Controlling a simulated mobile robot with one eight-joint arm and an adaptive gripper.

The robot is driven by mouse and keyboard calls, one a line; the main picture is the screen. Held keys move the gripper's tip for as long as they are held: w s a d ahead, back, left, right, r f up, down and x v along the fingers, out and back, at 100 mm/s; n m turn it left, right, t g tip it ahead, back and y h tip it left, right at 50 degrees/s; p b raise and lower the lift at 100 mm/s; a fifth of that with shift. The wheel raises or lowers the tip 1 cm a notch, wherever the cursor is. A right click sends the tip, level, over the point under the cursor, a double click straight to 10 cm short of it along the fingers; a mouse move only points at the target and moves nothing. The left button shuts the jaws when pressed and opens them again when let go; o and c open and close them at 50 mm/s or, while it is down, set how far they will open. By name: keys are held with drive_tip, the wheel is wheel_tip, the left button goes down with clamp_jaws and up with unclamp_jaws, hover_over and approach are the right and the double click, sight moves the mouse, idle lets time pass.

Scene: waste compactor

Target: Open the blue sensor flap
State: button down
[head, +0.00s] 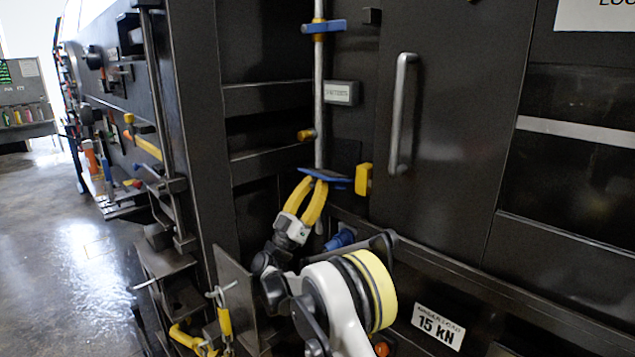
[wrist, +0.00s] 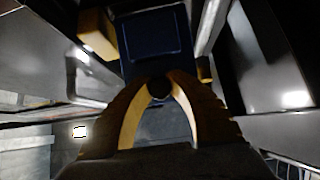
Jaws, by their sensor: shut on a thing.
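The blue sensor flap (head: 337,178) is on the dark machine front, low beside a vertical metal rod. In the head view it shows as a thin blue strip, almost edge-on, sticking out from the panel; I cannot tell its exact angle. In the wrist view it is a dark blue plate (wrist: 155,45) with a squarish outline, straight ahead. My gripper (head: 314,181) reaches up to it from below with its yellow fingers. In the wrist view my gripper (wrist: 158,88) has its fingertips together around a small dark round knob (wrist: 158,89) at the flap's near edge.
A yellow block (head: 363,179) is close to the right of the flap. The vertical rod (head: 319,100) and a door with a metal handle (head: 402,115) are nearby. A blue fitting (head: 340,239) sits below. Open floor (head: 45,240) lies at the left.

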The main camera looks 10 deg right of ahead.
drive_tip(key=shift+s+a+f, duration=0.1)
drive_tip(key=shift+a+f, duration=0.05)
drive_tip(key=shift+f, duration=0.25)
drive_tip(key=c, duration=1.2)
unclamp_jaws()
drive_tip(key=shift+s+a+r, duration=0.1)
drive_tip(key=shift+a, duration=0.1)
drive_tip(key=shift+d, duration=0.1)
